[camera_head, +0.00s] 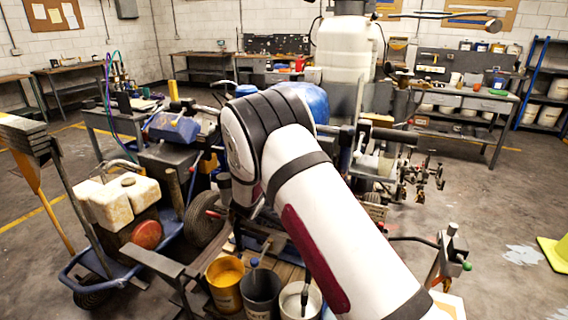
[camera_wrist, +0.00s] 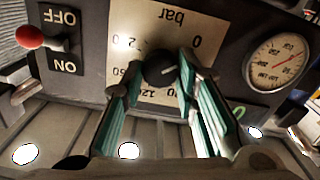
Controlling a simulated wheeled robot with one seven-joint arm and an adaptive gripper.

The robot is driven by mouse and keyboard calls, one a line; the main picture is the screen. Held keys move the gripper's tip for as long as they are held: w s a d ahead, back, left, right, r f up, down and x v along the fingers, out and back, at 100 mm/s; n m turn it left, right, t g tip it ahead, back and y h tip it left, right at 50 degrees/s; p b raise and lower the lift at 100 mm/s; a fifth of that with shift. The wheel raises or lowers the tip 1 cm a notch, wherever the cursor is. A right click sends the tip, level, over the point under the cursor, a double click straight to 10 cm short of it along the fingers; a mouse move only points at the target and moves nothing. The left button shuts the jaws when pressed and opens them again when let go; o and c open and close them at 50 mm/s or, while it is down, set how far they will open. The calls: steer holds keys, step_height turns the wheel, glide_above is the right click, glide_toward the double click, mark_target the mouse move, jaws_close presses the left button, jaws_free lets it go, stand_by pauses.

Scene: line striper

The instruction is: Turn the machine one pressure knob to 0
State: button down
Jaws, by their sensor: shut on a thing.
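The pressure knob (camera_wrist: 160,70) is a dark round knob on a pale scale plate (camera_wrist: 150,20) in the wrist view. The plate is seen upside down, with "bar", a 0 at the upper right of the knob, and other numbers to the left and below. A thin light mark on the knob points to the right, roughly toward the 0 side. My gripper (camera_wrist: 161,66) has its teal-padded fingers on both sides of the knob and is shut on it. In the head view my arm hides the gripper and knob; the line striper's white tank (camera_head: 345,52) rises behind.
In the wrist view, a red-tipped ON/OFF toggle (camera_wrist: 30,37) is left of the knob and a round gauge (camera_wrist: 276,62) is right.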

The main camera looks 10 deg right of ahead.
steer(key=shift+n, duration=0.4)
steer(key=c, duration=1.2)
jaws_free()
steer(key=shift+c, duration=0.2)
steer(key=shift+a, duration=0.1)
steer(key=v, duration=1.2)
